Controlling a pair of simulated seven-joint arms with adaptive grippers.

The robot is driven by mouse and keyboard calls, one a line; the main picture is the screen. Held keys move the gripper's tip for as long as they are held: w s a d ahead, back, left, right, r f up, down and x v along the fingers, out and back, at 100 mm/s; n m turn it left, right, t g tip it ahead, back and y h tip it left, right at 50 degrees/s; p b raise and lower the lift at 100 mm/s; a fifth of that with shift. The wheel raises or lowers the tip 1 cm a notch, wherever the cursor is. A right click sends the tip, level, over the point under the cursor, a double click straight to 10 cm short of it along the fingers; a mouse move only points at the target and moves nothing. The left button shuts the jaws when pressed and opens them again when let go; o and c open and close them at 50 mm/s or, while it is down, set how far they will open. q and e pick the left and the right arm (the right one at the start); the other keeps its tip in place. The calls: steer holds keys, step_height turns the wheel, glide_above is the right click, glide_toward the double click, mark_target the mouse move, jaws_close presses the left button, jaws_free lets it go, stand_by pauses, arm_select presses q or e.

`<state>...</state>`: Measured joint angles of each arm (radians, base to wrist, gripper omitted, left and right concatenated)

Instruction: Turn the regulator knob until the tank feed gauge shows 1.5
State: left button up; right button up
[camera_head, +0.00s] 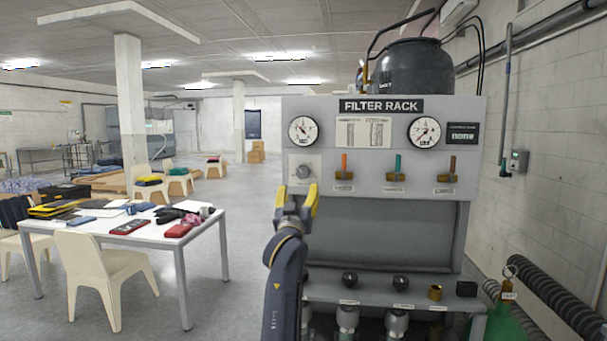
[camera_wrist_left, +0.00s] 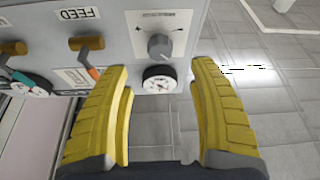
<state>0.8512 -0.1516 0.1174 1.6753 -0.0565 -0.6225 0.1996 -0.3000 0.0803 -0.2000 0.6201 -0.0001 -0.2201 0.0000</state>
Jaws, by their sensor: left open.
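The grey regulator knob (camera_head: 303,171) sits on the left of the filter rack panel, below a round white left gauge (camera_head: 303,131). A second round gauge (camera_head: 424,132) is at the panel's upper right. Their dial numbers are too small to read, and I cannot tell by label which is tank feed. My left gripper (camera_head: 298,188) is open, its yellow fingers just in front of and below the knob. In the left wrist view the knob (camera_wrist_left: 160,46) and left gauge (camera_wrist_left: 160,80) appear upside down between the open fingers (camera_wrist_left: 160,95), with nothing held. My right gripper is not visible.
Several coloured levers (camera_head: 398,168) line the panel right of the knob. Black knobs (camera_head: 349,280) stand on the lower ledge. A white table (camera_head: 150,232) with books and a chair (camera_head: 100,268) are at left; floor between is clear.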

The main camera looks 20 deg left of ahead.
mark_target(303, 175)
arm_select(q)
steer(key=x, duration=1.1)
steer(key=shift+w+r, duration=0.1)
steer(key=shift+w, duration=0.1)
